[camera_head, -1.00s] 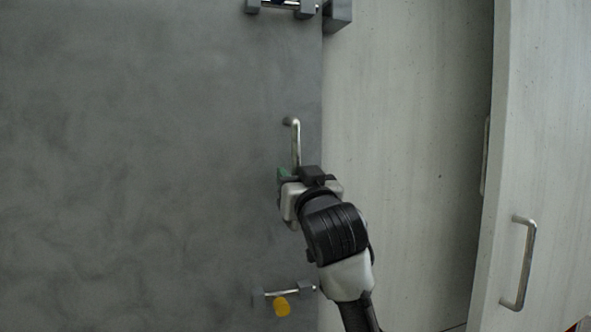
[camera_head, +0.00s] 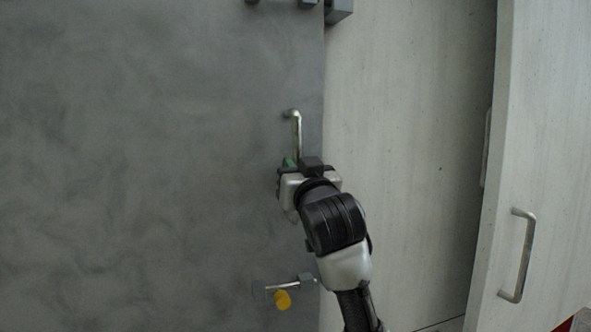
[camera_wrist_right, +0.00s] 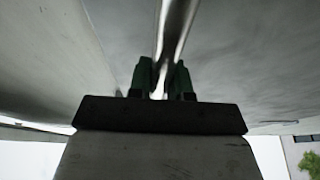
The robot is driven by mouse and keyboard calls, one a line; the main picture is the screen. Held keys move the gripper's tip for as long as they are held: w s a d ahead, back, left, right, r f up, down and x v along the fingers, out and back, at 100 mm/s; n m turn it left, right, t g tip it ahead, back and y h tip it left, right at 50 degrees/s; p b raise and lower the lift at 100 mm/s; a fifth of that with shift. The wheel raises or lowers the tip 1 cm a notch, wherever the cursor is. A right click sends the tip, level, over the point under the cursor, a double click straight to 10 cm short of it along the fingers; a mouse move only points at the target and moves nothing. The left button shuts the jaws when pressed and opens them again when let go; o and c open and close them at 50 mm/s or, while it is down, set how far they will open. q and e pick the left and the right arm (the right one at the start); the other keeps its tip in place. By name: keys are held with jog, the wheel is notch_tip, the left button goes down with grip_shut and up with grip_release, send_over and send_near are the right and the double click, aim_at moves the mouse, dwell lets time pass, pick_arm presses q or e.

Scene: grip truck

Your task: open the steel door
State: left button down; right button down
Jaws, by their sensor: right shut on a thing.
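The steel door (camera_head: 150,150) is a mottled grey panel filling the left of the head view. Its upright silver bar handle (camera_head: 297,132) is near the door's right edge. My right gripper (camera_head: 291,165) is shut on the lower part of this handle. In the right wrist view, the green fingertips (camera_wrist_right: 160,80) stand on either side of the shiny handle bar (camera_wrist_right: 176,30). The handle's lower end is hidden behind the gripper. My left gripper is out of view. I cannot tell whether the door stands ajar.
A grey bracket (camera_head: 338,10) is at the top edge. A pale panel (camera_head: 400,150) lies to the right, then a pale door with a silver handle (camera_head: 518,255).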

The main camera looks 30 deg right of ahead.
jog(key=s+a, duration=0.2)
jog(key=s, duration=0.3)
jog(key=shift+s+p, duration=0.3)
jog(key=shift+s, duration=0.1)
jog(key=shift+a, duration=0.15)
jog(key=s+a+p, duration=0.2)
jog(key=s, duration=0.4)
jog(key=shift+a, duration=0.35)
jog(key=s+a+b, duration=0.3)
jog(key=s+b, duration=0.2)
jog(key=shift+s+a+b, duration=0.15)
jog(key=shift+s+b, duration=0.15)
dwell(0.4)
